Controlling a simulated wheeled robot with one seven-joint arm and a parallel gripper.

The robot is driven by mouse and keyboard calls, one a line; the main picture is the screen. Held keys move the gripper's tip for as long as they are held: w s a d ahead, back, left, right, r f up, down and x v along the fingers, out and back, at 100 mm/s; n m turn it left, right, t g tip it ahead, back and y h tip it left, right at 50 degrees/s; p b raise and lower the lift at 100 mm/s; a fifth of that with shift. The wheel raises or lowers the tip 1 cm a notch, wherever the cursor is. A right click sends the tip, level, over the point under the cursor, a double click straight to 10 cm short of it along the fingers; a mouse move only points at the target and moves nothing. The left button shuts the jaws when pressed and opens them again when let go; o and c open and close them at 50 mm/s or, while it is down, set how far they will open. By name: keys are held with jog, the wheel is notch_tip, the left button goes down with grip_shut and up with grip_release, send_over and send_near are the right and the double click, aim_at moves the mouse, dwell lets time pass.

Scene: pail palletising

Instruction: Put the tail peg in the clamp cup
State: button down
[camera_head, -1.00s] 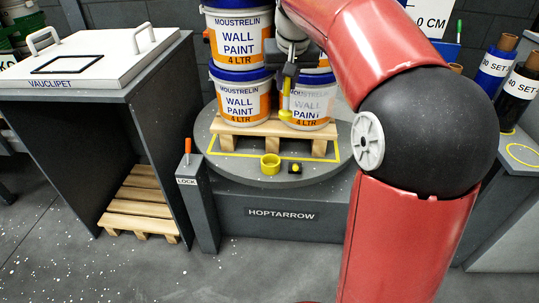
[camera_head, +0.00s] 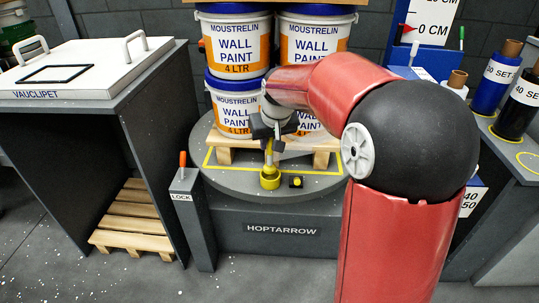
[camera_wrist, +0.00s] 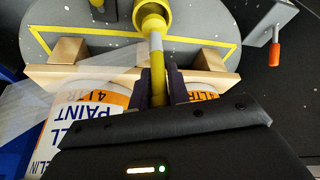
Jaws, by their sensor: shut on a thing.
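My gripper (camera_head: 272,137) is shut on the yellow tail peg (camera_head: 269,157), just in front of the stacked pails. In the wrist view the gripper (camera_wrist: 158,88) has its dark fingers on both sides of the peg (camera_wrist: 156,62), which has a pale band. The yellow clamp cup (camera_head: 269,180) stands on the front of the turntable; it also shows in the wrist view (camera_wrist: 140,21). The peg points down, and its lower end is at the cup's mouth. I cannot tell how deep it sits. Clear film (camera_wrist: 75,82) stretches left from near the gripper.
Paint pails (camera_head: 235,104) stand stacked on a wooden pallet (camera_head: 222,155) on the round grey turntable (camera_head: 225,177), close behind my gripper. The LOCK post (camera_head: 201,222) with an orange handle (camera_head: 182,160) stands at left.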

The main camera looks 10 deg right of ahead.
aim_at(269, 154)
jog(key=shift+f, duration=2.05)
jog(key=shift+f+b, duration=0.15)
jog(key=shift+b, duration=0.2)
jog(key=c, duration=1.3)
grip_release()
